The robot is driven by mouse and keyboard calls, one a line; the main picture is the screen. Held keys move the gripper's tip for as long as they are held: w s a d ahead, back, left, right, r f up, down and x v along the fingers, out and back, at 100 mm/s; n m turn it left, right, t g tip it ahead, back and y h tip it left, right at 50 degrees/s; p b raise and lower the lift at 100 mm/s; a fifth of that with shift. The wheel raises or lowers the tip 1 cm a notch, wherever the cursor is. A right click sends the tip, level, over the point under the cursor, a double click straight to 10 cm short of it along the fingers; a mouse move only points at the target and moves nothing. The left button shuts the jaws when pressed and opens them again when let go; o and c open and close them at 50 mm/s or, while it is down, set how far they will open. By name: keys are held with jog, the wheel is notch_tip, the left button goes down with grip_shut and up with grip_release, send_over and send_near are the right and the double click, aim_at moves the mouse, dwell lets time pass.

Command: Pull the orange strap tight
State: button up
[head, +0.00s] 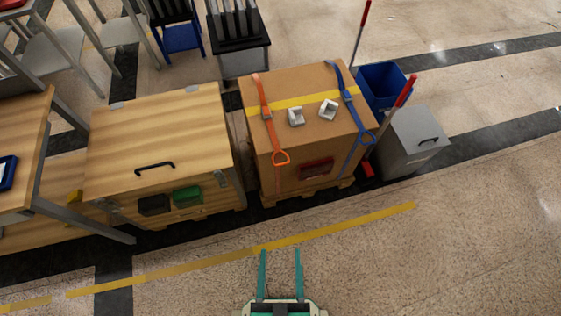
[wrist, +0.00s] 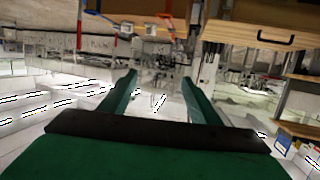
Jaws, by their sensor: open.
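An orange strap (head: 266,106) runs over the left part of a brown cardboard box (head: 285,88) and ends in an orange loop (head: 281,157) at the box's upper front edge. A thin orange line hangs below the loop. In the wrist view the orange strap (wrist: 99,15) shows small near the top edge. My gripper (head: 280,251) is open and empty over the floor in front of the box, apart from the strap. Its two green fingers also show in the wrist view (wrist: 158,82), with nothing between them.
A blue strap (head: 350,103) with a blue loop crosses the box's right side. Two pale corner pieces (head: 296,116) sit on top. A wooden chest (head: 158,135) stands left; a blue bin (head: 383,84) and grey cabinet (head: 414,140) stand right. The floor in front (head: 420,255) is clear.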

jog(key=shift+f, duration=0.35)
jog(key=c, duration=0.5)
jog(key=w+d+f+m+g, duration=0.1)
jog(key=f, duration=0.4)
jog(key=w+d+f+m+g, duration=0.1)
jog(key=w+f+m, duration=0.1)
jog(key=f, duration=0.4)
jog(key=w+d+f+m+g, duration=0.1)
jog(key=d+f+m, duration=0.1)
jog(key=f, duration=0.4)
jog(key=shift+w+g+h, duration=0.25)
jog(key=shift+g+h, duration=0.05)
jog(key=shift+h, duration=0.1)
jog(key=shift+c, duration=0.4)
jog(key=m+y, duration=0.6)
jog(key=y, duration=0.5)
send_near(282, 164)
jog(key=shift+t, duration=0.4)
jog(key=x, duration=0.6)
jog(key=f+x, duration=0.1)
jog(key=x, duration=0.3)
jog(key=shift+s+a, duration=0.15)
jog(key=shift+a, duration=0.05)
grip_shut()
